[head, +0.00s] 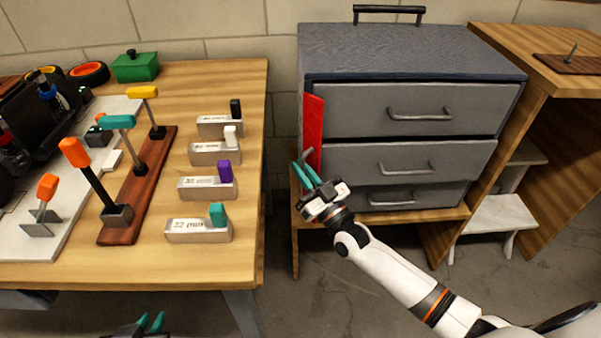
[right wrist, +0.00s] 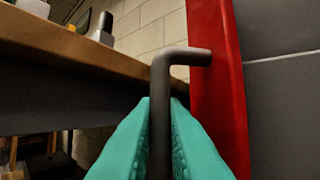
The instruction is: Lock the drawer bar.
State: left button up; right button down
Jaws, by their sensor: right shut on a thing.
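The red drawer bar (head: 313,125) stands upright at the left front edge of the grey drawer cabinet (head: 410,52). A bent dark metal handle (right wrist: 180,58) reaches out from the bar. My right gripper (head: 304,172) is shut on this handle, with the rod between its teal fingers in the right wrist view (right wrist: 160,130). The bar also shows there as a red strip (right wrist: 218,60), just beyond the handle. The bar's lower end is hidden behind my gripper in the head view. My left gripper (head: 150,321) is low at the bottom edge, fingers apart and empty.
A wooden table (head: 215,80) with levers and switch blocks stands to the left, its edge close to my right gripper. The drawers have curved handles (head: 420,114). A wooden desk (head: 500,38) stands to the right. Open floor (head: 330,290) lies in front of the cabinet.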

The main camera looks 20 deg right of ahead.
pick_arm(q)
jog(key=shift+w+d+r+t, duration=0.15)
jog(key=shift+w+r+t, duration=0.2)
jog(key=shift+t, duration=0.05)
pick_arm(e)
jog(key=shift+d, duration=0.1)
jog(key=shift+r, duration=0.1)
jog(key=c, duration=1.8)
grip_release()
jog(key=shift+w, duration=0.1)
jog(key=shift+o, duration=0.2)
